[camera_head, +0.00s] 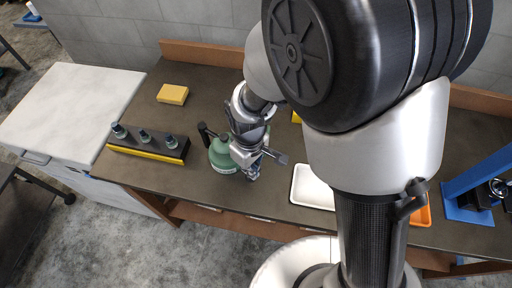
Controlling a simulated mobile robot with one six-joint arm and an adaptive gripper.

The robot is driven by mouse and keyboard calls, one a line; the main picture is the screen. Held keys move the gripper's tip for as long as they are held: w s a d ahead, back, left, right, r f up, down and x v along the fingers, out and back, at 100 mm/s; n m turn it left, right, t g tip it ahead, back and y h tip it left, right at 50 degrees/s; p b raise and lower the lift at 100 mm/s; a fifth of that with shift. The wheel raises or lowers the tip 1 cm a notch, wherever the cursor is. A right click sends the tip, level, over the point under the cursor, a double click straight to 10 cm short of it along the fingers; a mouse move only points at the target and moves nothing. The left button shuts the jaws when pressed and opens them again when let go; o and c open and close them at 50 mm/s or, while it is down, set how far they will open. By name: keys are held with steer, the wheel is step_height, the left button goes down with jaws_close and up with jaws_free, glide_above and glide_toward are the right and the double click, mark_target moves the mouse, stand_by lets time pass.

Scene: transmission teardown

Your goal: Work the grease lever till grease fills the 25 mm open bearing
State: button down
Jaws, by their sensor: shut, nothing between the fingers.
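A green grease pot (221,157) stands on the dark bench top near the front edge, left of centre. A dark handle-like part (205,131) rises at its upper left; I cannot tell for sure that it is the grease lever. My gripper (252,174) points down at the right side of the pot and covers part of it. It is shut and empty. I cannot tell whether it touches the pot. I cannot make out the 25 mm open bearing; it may be hidden behind my arm or the gripper.
A black block with a yellow front strip (146,154) holds three upright metal pieces on the left. A yellow block (172,94) lies behind. A white tray (311,187), an orange bin (424,217) and a blue press (467,205) stand right. Bare bench (205,85) lies behind the pot.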

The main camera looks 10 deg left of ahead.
steer(key=shift+f, duration=0.25)
step_height(320, 180, up, 9)
steer(key=p, duration=0.6)
steer(key=shift+p, duration=0.3)
steer(key=shift+f, duration=0.1)
steer(key=shift+f+b, duration=3.35)
steer(key=shift+f, duration=0.75)
step_height(320, 180, up, 8)
steer(key=p, duration=0.6)
steer(key=shift+r+p, duration=0.15)
steer(key=shift+p, duration=0.15)
steer(key=shift+r, duration=0.1)
